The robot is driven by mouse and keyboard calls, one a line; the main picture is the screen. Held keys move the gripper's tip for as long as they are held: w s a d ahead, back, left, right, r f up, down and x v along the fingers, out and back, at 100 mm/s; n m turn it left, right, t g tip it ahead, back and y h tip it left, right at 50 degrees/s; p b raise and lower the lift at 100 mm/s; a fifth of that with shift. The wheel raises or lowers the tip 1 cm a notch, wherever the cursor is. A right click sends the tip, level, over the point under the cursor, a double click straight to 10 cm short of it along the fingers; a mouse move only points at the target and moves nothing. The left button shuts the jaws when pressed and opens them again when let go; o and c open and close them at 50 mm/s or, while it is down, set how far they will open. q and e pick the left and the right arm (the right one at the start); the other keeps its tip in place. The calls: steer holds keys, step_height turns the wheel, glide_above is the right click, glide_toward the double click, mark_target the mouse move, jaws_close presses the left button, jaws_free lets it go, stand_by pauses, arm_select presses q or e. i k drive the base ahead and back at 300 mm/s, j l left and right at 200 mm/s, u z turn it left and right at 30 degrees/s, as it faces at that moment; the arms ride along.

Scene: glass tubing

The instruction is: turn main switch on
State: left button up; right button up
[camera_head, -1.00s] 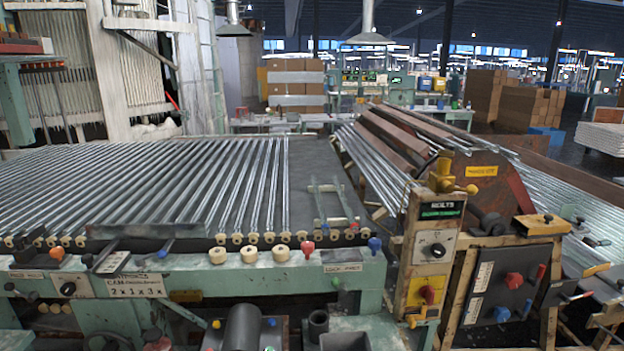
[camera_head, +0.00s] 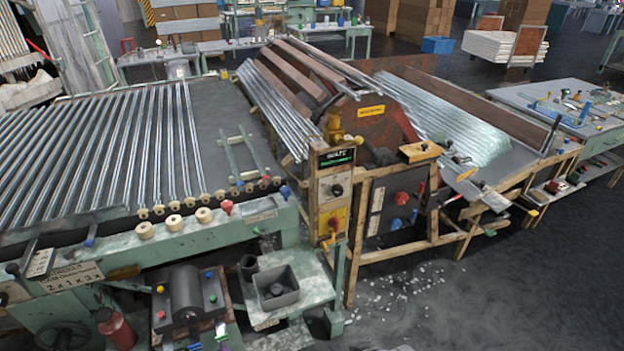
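No switch carries a label I can read as the main switch. A narrow control post (camera_head: 313,180) stands at the middle, with a green-lit display (camera_head: 337,158) on top. Below it is a white plate with a black rotary knob (camera_head: 337,190). Under that is a yellow plate with a red knob (camera_head: 334,224). To its right, a dark panel (camera_head: 383,203) carries another red knob (camera_head: 401,198) and a blue knob (camera_head: 396,224). Neither of my grippers is in view.
A green-framed bench with glass tubes (camera_head: 110,150) fills the left. A small stand with a grey bin (camera_head: 276,288) and a black cylinder unit (camera_head: 187,290) are in front. Open floor (camera_head: 500,290), littered with pale fragments near the post, lies at the lower right.

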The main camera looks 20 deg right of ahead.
mark_target(333, 221)
steer(key=z, duration=0.8)
steer(key=j, duration=0.15)
steer(key=i+z, duration=0.05)
steer(key=i, duration=0.05)
